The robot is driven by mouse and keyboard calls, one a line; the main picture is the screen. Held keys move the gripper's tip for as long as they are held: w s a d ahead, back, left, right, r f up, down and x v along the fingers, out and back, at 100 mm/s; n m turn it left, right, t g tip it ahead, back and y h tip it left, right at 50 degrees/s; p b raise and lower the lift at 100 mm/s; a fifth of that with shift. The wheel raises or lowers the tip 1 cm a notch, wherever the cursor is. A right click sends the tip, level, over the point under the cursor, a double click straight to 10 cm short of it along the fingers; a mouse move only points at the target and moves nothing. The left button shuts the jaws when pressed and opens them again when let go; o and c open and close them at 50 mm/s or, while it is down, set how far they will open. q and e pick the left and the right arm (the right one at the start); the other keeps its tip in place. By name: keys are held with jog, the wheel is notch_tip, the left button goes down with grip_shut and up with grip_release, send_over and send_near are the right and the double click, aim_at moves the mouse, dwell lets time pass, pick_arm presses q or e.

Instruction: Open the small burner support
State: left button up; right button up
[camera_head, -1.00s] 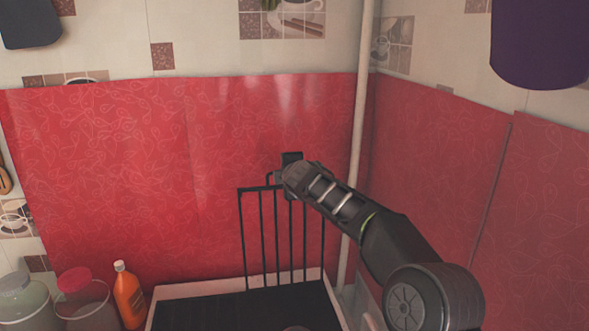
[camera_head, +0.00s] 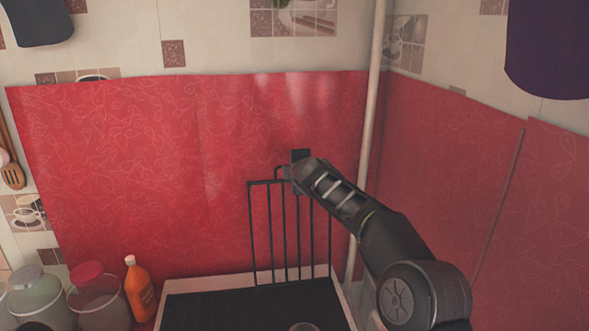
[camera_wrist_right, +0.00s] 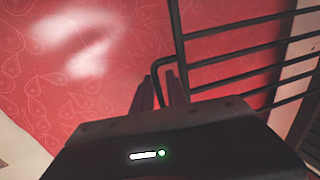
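The small burner support (camera_head: 270,230) is a black rack of thin parallel bars. It stands upright in the head view, at the back of the dark hob, in front of the red wall. My right gripper (camera_head: 290,172) is at its top edge. In the right wrist view, the fingers of my right gripper (camera_wrist_right: 160,88) are close together around the bent bar at the edge of the support (camera_wrist_right: 225,45), and look shut on it. The fingertips are mostly hidden by my own arm in the head view. My left gripper is not in view.
The dark hob top (camera_head: 235,312) has a pale rim. An orange bottle (camera_head: 139,292) and glass jars with a grey lid (camera_head: 27,277) and a red lid (camera_head: 88,273) stand left of it. A pale vertical pipe (camera_head: 371,120) runs behind my right arm.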

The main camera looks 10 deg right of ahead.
jog(key=shift+s, duration=0.1)
jog(key=b+v, duration=0.4)
jog(key=v, duration=0.3)
jog(key=shift+s+b, duration=0.25)
jog(key=shift+b, duration=0.15)
jog(key=shift+r, duration=0.1)
